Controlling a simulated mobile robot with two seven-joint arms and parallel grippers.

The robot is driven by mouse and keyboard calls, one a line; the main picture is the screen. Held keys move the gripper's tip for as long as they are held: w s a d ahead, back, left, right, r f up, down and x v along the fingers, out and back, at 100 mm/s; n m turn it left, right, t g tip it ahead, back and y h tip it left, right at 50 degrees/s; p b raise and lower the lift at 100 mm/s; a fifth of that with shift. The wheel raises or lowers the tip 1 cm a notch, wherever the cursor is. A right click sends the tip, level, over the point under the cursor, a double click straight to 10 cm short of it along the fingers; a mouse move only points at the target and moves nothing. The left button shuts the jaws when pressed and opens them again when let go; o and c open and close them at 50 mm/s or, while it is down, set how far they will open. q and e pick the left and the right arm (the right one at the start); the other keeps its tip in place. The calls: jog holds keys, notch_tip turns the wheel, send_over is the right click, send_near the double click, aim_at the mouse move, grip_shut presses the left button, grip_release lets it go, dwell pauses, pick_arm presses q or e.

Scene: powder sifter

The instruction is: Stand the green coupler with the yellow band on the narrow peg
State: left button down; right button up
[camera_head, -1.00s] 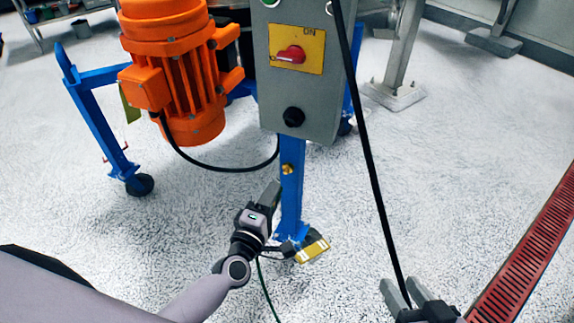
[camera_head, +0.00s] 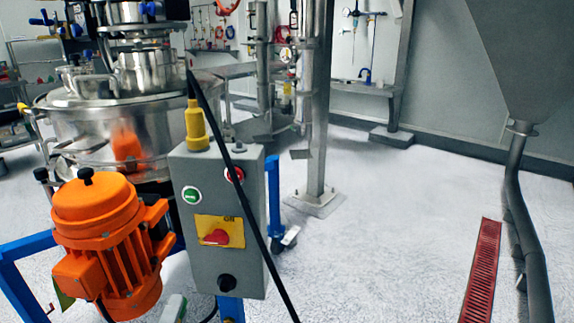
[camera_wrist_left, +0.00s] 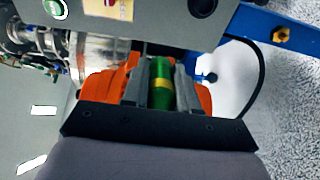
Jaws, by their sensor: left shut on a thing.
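The green coupler with the yellow band (camera_wrist_left: 161,98) is between the two grey fingers of my left gripper (camera_wrist_left: 161,75) in the left wrist view. The fingers are shut on its sides. In the head view, a small part of my left gripper (camera_head: 173,308) shows at the bottom edge, between the orange motor and the grey control box; the rest is cut off. A small grey post on a low base (camera_head: 238,146) stands on top of the box. I cannot tell whether it is the narrow peg. My right gripper is out of view.
The grey control box (camera_head: 203,262) has a yellow plug (camera_head: 196,128) on top. A black cable (camera_head: 237,182) hangs across its front. The orange motor (camera_head: 108,235) stands at the left. Open floor and a red drain grate (camera_head: 483,270) lie to the right.

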pick_arm(q)
jog(key=s+r+p, duration=0.2)
jog(key=r+p, duration=0.3)
jog(key=r, duration=0.4)
jog(key=s+r+p, duration=0.2)
jog(key=r+p, duration=0.4)
jog(key=r, duration=0.3)
jog(key=shift+s+a+r, duration=0.3)
jog(key=shift+a+r, duration=0.1)
jog(key=shift+a, duration=0.05)
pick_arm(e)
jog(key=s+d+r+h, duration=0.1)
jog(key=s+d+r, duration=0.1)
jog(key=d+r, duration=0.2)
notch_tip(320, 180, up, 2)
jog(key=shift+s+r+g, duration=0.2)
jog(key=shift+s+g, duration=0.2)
pick_arm(q)
jog(key=shift+w+h, duration=0.1)
jog(key=shift+h, duration=0.3)
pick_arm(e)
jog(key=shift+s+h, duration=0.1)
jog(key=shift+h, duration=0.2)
